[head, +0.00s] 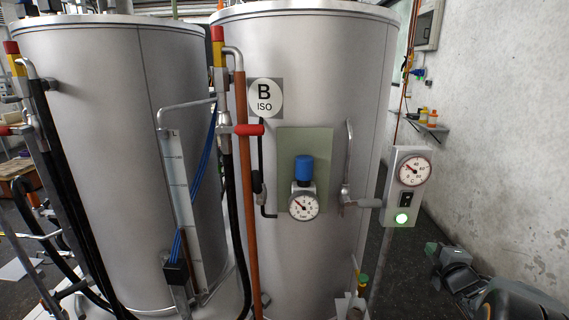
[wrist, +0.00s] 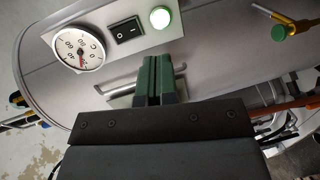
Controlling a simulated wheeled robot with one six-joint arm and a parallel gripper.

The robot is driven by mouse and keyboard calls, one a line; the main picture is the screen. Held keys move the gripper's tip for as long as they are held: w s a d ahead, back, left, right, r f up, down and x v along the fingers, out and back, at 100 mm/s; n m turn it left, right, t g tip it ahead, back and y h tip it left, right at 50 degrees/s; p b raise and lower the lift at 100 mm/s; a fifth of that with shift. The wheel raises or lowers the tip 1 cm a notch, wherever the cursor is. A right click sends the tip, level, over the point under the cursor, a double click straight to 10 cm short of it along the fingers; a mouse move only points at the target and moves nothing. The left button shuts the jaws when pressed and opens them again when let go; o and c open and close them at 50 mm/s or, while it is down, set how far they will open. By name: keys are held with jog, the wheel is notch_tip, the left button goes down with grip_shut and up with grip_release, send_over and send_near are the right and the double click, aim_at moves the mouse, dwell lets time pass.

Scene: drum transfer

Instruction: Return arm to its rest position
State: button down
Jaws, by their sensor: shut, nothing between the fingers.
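My gripper (wrist: 160,78) shows in the wrist view with its two green fingers together and nothing between them. In the head view my gripper (head: 431,248) is at the lower right, below and right of the control box (head: 405,186), and appears apart from it. The box carries a round dial (head: 415,171), a black rocker switch (head: 405,199) and a lit green lamp (head: 401,218). In the wrist view the dial (wrist: 79,49), switch (wrist: 125,30) and lamp (wrist: 161,17) lie beyond the fingers, toward the upper left.
The steel drum marked B ISO (head: 340,80) stands left of my gripper, with a pressure gauge (head: 304,206) and a blue-capped regulator (head: 304,171). A second drum (head: 95,110) stands at the left. A concrete wall (head: 500,120) is at the right. Dark floor shows between.

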jog(key=s+d+f+m+g+h, duration=0.45)
jog(key=f+m+g, duration=0.2)
jog(key=m, duration=0.35)
jog(key=s+a+m+g+y+p, duration=0.1)
jog(key=s+a+m+g+y, duration=0.1)
jog(key=s+a+m+g, duration=0.3)
jog(key=s+a+r+y+p, duration=0.1)
jog(key=a+r+y+p, duration=0.1)
jog(key=a, duration=1)
jog(key=s+a+r+y+p, duration=0.1)
jog(key=s+a+r+y, duration=0.1)
jog(key=a, duration=1.1)
notch_tip(320, 180, up, 2)
jog(key=shift+s+r+g+y+p, duration=0.1)
jog(key=shift+s+g+y+p, duration=0.1)
jog(key=shift+g+y+p, duration=0.4)
jog(key=shift+a, duration=0.1)
